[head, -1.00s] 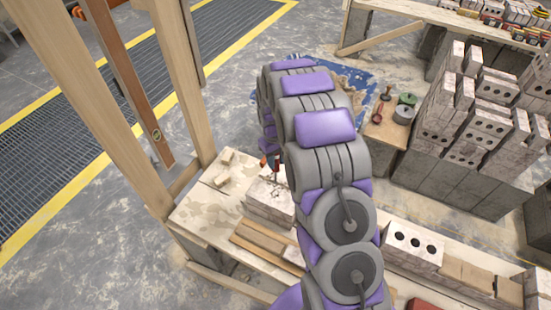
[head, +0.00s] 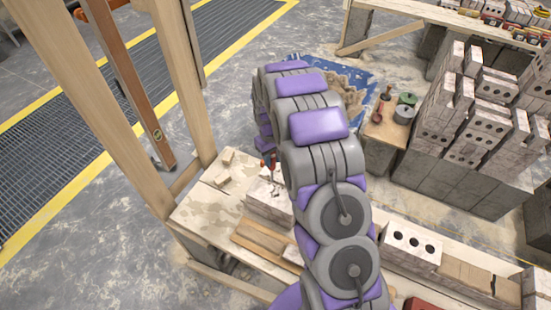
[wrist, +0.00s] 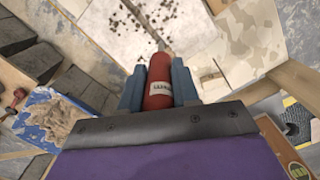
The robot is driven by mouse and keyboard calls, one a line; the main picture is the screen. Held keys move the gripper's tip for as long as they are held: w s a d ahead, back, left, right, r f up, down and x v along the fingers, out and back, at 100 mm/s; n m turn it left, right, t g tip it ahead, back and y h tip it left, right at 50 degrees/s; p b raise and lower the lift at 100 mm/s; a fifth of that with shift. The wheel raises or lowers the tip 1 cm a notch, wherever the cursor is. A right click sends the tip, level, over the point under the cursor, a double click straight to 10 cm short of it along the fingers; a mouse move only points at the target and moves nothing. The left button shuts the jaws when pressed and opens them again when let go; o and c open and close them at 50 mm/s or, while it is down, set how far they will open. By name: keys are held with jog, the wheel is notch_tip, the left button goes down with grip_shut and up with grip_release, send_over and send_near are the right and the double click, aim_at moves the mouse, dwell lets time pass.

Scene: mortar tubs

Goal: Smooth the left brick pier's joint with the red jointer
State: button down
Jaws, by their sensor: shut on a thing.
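My gripper (wrist: 158,88) is shut on the red handle of the jointer (wrist: 159,90) in the wrist view, with a blue finger on each side. The jointer's thin metal end points away from the gripper, over a pale brick surface (wrist: 112,22) scattered with dark crumbs. I cannot tell whether its tip touches. In the head view, the left brick pier (head: 264,207) stands on the bench, partly hidden behind my arm. A small red part of the jointer (head: 271,161) shows just above the pier's far end.
Timber uprights (head: 182,80) stand left of the bench (head: 203,215). Small wood offcuts (head: 224,175) lie near the pier. A holed brick (head: 412,247) lies right of my arm. Stacked bricks (head: 465,150) and a small stand (head: 388,130) with pots are behind.

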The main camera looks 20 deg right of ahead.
jog(key=shift+w+a+p, duration=0.85)
jog(key=shift+w+a, duration=1.1)
jog(key=shift+a, duration=0.1)
jog(key=shift+s+d+f, duration=0.2)
jog(key=shift+s+d, duration=1.2)
jog(key=shift+s, duration=0.15)
jog(key=shift+d+r+p, duration=0.15)
jog(key=shift+r+p, duration=0.2)
notch_tip(320, 180, up, 5)
jog(key=shift+w+f+p, duration=0.15)
jog(key=shift+p, duration=0.55)
jog(key=shift+a+r, duration=0.2)
jog(key=shift+r, duration=0.25)
jog(key=shift+d, duration=0.1)
